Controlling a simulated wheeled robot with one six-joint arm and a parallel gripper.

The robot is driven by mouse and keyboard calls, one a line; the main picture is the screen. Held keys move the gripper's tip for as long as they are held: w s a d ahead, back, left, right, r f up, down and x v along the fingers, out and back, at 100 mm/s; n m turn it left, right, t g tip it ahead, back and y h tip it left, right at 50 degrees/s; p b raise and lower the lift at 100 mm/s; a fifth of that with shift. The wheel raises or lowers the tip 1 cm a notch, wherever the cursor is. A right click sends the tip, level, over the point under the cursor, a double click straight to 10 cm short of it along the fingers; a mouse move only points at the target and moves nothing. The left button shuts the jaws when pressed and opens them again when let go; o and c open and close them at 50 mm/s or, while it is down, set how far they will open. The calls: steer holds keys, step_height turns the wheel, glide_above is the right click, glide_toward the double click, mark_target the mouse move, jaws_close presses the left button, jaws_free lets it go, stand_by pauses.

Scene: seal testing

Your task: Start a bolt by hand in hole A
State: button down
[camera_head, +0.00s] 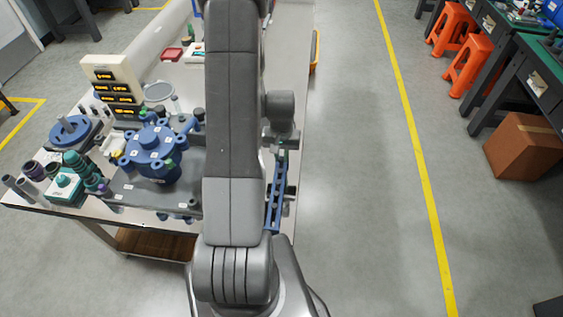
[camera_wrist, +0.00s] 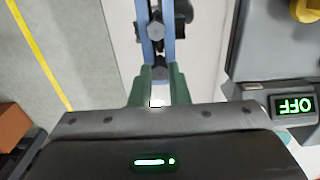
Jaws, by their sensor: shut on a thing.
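A blue flanged housing (camera_head: 152,160) with bolt lugs around its rim stands on a grey plate on the bench, left of my arm. Its hole letters are too small to read, so I cannot tell which is hole A. A narrow blue rack (camera_head: 275,200) lies along the bench's right edge, partly behind my arm. In the wrist view the rack (camera_wrist: 171,45) holds dark hex-headed bolts. My gripper (camera_wrist: 160,76) has its green fingers shut on a dark bolt (camera_wrist: 160,67) at the rack's near end. Another bolt (camera_wrist: 155,31) stands beyond it. The held bolt's shank is hidden.
A display reading OFF (camera_wrist: 294,105) sits on a grey unit right of my gripper. A cream box with lit displays (camera_head: 112,80), a blue disc part (camera_head: 72,131) and several small parts crowd the bench's left.

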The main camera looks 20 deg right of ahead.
mark_target(281, 159)
steer(key=shift+r+p, duration=1.55)
steer(key=shift+r, duration=1.6)
